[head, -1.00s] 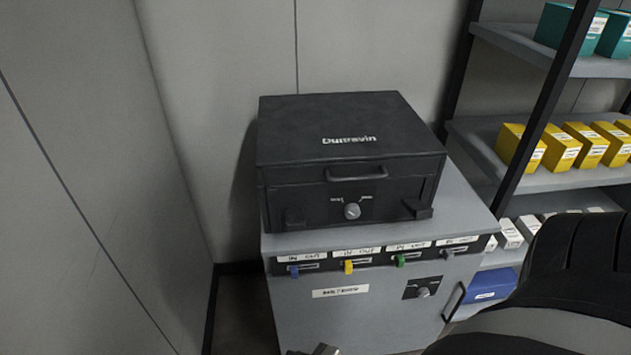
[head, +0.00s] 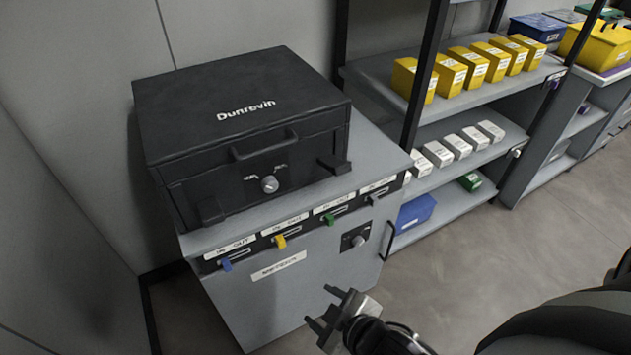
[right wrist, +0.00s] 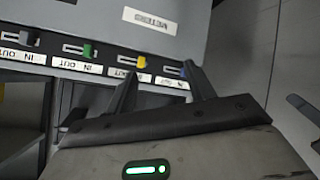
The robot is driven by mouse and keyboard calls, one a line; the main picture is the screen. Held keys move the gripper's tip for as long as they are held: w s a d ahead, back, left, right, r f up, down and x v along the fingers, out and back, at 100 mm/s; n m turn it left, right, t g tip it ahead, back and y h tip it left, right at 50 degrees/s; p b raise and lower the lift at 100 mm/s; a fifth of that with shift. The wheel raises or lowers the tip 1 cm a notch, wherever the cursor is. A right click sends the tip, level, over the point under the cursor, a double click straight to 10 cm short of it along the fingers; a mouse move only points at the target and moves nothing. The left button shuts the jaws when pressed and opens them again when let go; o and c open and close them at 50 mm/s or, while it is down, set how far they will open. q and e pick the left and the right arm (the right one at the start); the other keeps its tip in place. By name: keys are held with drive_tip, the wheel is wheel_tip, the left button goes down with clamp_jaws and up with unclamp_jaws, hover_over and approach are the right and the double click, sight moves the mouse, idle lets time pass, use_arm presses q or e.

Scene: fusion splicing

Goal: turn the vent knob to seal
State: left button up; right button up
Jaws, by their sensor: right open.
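A black Dunrovin case (head: 240,110) sits closed on a grey cabinet (head: 290,300). A round grey knob (head: 270,184) is on the case's front below the handle, between two small labels too small to read. Its pointer setting is unclear. A second knob (head: 358,240) is on the cabinet front, lower right. My right gripper (head: 322,308) is open and empty, in front of and below the case, apart from both knobs. In the right wrist view its fingers (right wrist: 162,85) show before the cabinet's slider row, and neither knob is visible there. My left gripper is not in view.
Blue (head: 227,264), yellow (head: 281,241), green (head: 329,218) and grey sliders run along the cabinet's top front edge. A cabinet handle (head: 384,240) sticks out at right. Shelves with yellow boxes (head: 452,76) stand to the right. Floor (head: 470,270) is free in front.

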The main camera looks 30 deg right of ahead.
drive_tip(key=w+d+n+t+h+b, duration=0.1)
drive_tip(key=w+n+t+b, duration=0.2)
drive_tip(key=n, duration=0.8)
drive_tip(key=n+t+b, duration=0.4)
drive_tip(key=n, duration=1.4)
approach(272, 188)
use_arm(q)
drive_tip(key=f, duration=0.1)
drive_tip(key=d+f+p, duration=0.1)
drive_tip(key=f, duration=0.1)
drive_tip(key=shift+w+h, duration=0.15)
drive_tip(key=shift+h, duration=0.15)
use_arm(e)
drive_tip(key=shift+h, duration=0.3)
drive_tip(key=w, duration=0.8)
drive_tip(key=shift+w+a, duration=0.2)
drive_tip(key=shift+a, duration=0.2)
drive_tip(key=shift+c, duration=0.3)
drive_tip(key=shift+f, duration=0.1)
drive_tip(key=c, duration=0.9)
